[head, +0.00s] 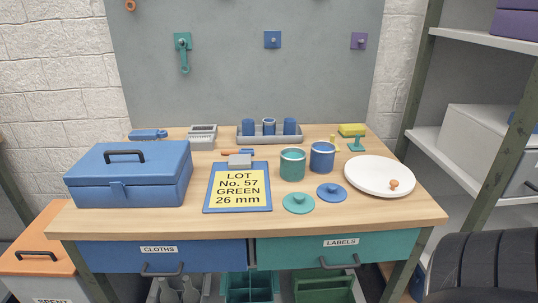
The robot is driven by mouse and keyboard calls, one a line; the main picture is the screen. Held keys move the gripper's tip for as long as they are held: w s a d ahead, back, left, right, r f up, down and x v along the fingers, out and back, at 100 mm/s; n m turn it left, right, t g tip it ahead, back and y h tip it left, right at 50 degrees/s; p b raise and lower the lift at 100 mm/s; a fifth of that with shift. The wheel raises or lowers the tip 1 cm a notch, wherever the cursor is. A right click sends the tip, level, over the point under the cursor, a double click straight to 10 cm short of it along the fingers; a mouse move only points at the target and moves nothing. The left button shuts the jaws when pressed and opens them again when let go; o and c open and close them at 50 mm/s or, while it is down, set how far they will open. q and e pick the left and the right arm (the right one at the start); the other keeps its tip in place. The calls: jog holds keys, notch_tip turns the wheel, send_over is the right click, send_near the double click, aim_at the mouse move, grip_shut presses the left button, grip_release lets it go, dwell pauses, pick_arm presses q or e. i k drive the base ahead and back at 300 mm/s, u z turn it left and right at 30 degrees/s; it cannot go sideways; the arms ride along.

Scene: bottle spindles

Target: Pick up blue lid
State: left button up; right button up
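The blue lid (331,192) is a flat round disc with a small knob on top. It lies on the wooden workbench (240,226), near the front and right of the middle. A matching green lid (298,203) lies just to its left. A blue jar (322,157) stands behind the blue lid, and a green jar (292,164) stands behind the green lid. Neither of my grippers shows in the head view.
A white round plate (376,186) with a small orange item lies right of the blue lid. A clipboard (238,207) and a blue toolbox (130,173) stand to the left. A grey tray (270,140) with blue cups sits at the back. Bare wood lies in front of the lids.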

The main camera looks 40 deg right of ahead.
aim_at(332, 193)
jog(key=i, duration=0.45)
jog(key=z, duration=1.3)
